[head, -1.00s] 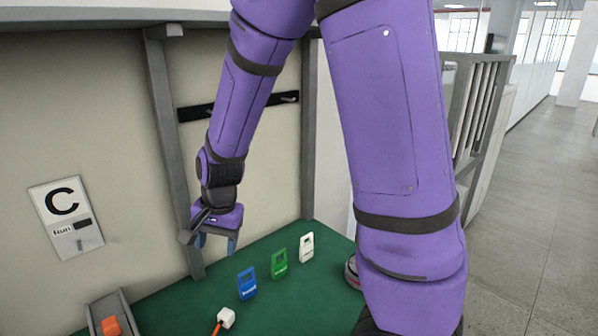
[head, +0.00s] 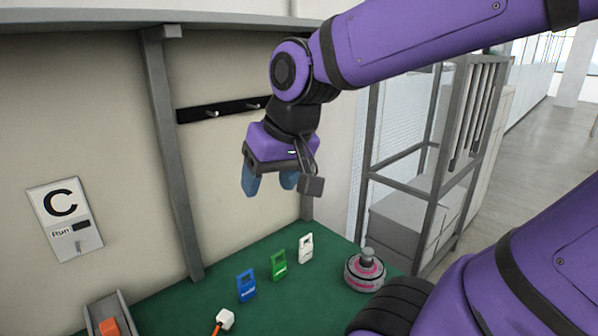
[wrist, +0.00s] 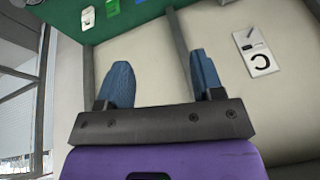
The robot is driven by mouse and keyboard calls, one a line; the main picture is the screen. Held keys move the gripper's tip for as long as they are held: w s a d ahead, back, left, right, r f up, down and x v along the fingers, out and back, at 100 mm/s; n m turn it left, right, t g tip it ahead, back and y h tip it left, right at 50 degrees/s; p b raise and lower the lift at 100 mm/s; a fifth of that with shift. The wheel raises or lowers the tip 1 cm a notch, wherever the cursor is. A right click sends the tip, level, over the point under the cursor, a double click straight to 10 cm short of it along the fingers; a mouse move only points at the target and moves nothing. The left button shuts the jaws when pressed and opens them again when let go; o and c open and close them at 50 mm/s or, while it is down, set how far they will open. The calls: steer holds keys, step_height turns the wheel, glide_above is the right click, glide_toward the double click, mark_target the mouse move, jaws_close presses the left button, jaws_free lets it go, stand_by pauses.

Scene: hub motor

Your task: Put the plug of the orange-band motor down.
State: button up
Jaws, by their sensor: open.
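A white plug (head: 225,318) on an orange cable (head: 215,331) lies on the green mat at the bottom of the head view. The cable runs out of the frame, and no orange-band motor body shows. My gripper (head: 269,188) is open and empty, with its blue fingers pointing down. It hangs well above the mat, in front of the wall and above the tags, apart from the plug. In the wrist view my gripper (wrist: 162,80) also has nothing between its fingers.
Blue (head: 246,286), green (head: 278,265) and white (head: 306,248) tags stand on the green mat (head: 185,300). A pink-band motor (head: 365,271) sits at right. A grey tray (head: 127,308) holds an orange piece (head: 109,327). A "C" panel (head: 65,218) and hook rail (head: 190,114) are on the wall.

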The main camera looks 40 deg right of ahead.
steer(key=s+d+r+n+t+h, duration=0.1)
steer(key=s+r, duration=0.1)
steer(key=s, duration=0.3)
steer(key=shift+s+d+r+n, duration=0.15)
steer(key=shift+s+r+n, duration=0.1)
steer(key=shift+n, duration=0.15)
